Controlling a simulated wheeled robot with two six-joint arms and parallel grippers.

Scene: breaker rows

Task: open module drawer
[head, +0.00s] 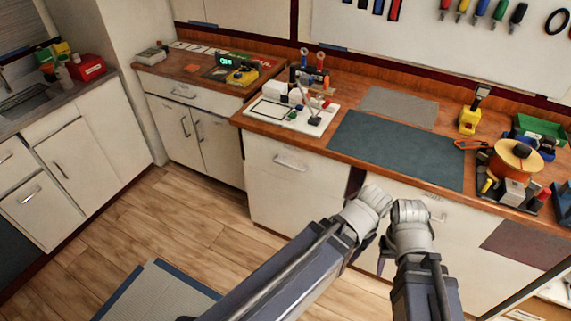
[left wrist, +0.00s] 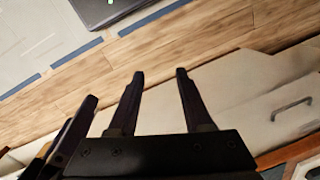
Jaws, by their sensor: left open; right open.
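White drawers line the bench front in the head view; no label shows which is the module drawer. The left bench drawer (head: 287,162) has a bar handle and looks closed. Another drawer front (head: 445,203) with a handle is partly hidden behind my right arm and also looks closed. My right gripper (head: 384,256) is low before the bench front, its fingers mostly hidden. My left gripper (left wrist: 160,73) is open and empty in the left wrist view, apart from the cabinet front. A bar handle (left wrist: 292,108) shows right of it there. Neither gripper touches a handle.
The wooden bench top (head: 340,155) carries a dark green mat (head: 395,150), a white board with small parts (head: 290,112), and an orange spool (head: 515,158). A side cabinet (head: 195,125) stands at the back left. The wood floor (head: 170,220) is clear there.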

